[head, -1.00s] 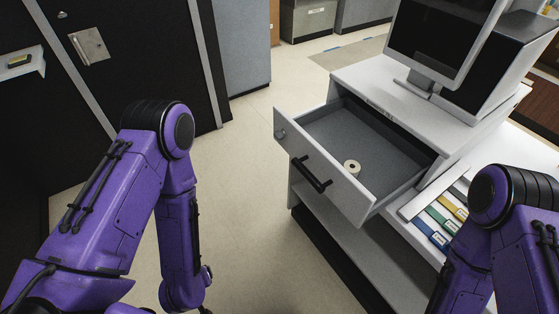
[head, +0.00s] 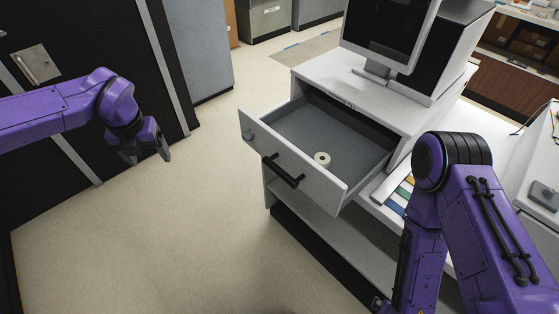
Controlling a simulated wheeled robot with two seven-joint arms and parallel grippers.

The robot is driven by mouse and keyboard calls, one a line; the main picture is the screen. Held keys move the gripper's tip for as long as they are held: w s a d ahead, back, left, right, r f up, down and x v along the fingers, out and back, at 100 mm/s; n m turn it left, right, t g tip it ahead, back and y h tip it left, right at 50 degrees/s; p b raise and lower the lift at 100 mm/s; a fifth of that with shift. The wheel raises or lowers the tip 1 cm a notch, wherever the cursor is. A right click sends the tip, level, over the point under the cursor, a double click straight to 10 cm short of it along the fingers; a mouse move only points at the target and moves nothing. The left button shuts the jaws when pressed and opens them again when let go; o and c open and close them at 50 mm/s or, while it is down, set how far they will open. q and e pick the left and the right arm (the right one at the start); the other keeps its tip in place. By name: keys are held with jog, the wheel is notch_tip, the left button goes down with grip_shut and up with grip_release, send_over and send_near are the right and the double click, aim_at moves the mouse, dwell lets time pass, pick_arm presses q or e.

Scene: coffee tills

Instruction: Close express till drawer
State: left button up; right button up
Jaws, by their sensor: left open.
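The express till drawer (head: 300,192) is pulled out of the white till cabinet, with a dark bar handle (head: 283,170) on its white front and a round lock at the front's left. A small pale roll (head: 322,159) lies inside on the grey drawer floor. My left gripper (head: 150,160) is open and empty, in the air to the left of the drawer, well apart from it. My right arm (head: 450,200) hangs at the right, in front of the cabinet; its gripper is at the bottom edge, mostly out of view.
A monitor (head: 388,30) stands on the cabinet top (head: 340,85). An open shelf (head: 310,225) lies below the drawer. Coloured items (head: 398,195) show beside my right arm. The floor (head: 180,230) left of the drawer is clear. Dark doors stand at the far left.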

pick_arm(q)
jog(key=shift+s+d+n, duration=0.1)
jog(key=shift+d+n, duration=0.2)
